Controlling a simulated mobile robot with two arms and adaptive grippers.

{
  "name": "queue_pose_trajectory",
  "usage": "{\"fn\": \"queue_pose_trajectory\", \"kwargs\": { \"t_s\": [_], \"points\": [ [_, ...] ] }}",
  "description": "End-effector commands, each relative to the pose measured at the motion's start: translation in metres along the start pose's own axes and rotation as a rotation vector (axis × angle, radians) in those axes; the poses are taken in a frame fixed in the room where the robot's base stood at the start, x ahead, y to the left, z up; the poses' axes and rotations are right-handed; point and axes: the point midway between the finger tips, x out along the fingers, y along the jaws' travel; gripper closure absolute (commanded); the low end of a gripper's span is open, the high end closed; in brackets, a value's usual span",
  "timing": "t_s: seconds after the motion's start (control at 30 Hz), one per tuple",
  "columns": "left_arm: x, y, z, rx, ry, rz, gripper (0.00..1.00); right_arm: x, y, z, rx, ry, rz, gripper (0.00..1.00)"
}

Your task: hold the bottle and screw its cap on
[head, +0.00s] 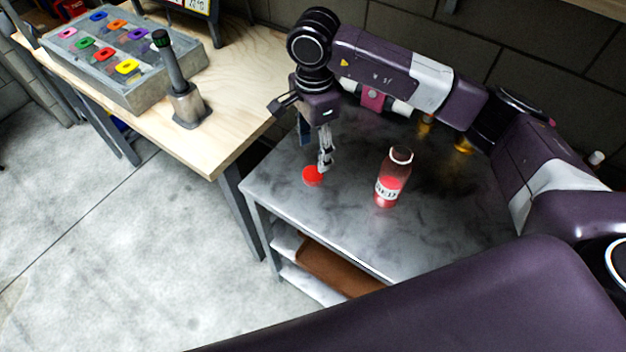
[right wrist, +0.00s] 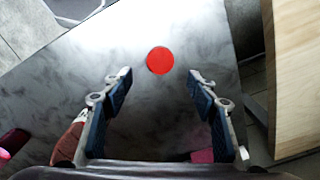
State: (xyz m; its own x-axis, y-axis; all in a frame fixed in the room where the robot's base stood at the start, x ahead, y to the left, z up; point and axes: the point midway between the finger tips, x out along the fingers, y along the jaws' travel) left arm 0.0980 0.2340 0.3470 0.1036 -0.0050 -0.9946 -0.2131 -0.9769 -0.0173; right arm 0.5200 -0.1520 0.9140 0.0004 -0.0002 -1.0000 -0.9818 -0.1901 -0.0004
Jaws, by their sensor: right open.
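The bottle (head: 391,178) is clear with red contents and a label with letters on it. It stands upright and uncapped on the grey marbled table (head: 345,235). The red round cap (head: 312,176) lies on the same table, to the left of the bottle. My right gripper (head: 325,160) points down just above and beside the cap, clear of the bottle. In the right wrist view its two fingers (right wrist: 158,82) are spread apart, with nothing between them, and the cap (right wrist: 160,61) lies just beyond the fingertips. My left gripper is not in view.
A wooden bench (head: 240,85) stands at the left, with a grey tray (head: 125,88) of several coloured pieces and a dark post on a base (head: 187,105). Yellowish items (head: 463,145) stand at the table's back, near the brick wall. The table's front is clear.

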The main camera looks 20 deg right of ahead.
Motion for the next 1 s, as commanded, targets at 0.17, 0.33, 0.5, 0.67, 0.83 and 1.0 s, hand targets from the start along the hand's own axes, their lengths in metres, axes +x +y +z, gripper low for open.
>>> {"fn": "queue_pose_trajectory", "kwargs": {
  "t_s": [0.17,0.33,0.5,0.67,0.83,1.0],
  "points": [
    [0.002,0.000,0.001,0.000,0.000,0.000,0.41,0.002,0.000,0.000,0.000,0.000,-0.001,0.46],
    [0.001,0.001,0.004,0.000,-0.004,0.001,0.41,0.001,0.000,0.000,0.000,0.000,0.000,0.46],
    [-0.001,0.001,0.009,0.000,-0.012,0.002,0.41,0.009,0.001,0.000,0.001,0.000,0.003,0.46],
    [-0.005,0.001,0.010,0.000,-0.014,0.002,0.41,0.026,0.001,0.000,0.000,-0.001,0.002,0.46],
    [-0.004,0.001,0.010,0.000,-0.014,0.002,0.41,0.028,0.000,0.000,0.000,-0.001,0.000,0.46],
    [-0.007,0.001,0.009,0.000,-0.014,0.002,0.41,0.031,0.000,0.001,0.000,-0.001,0.002,0.46]
  ]
}}
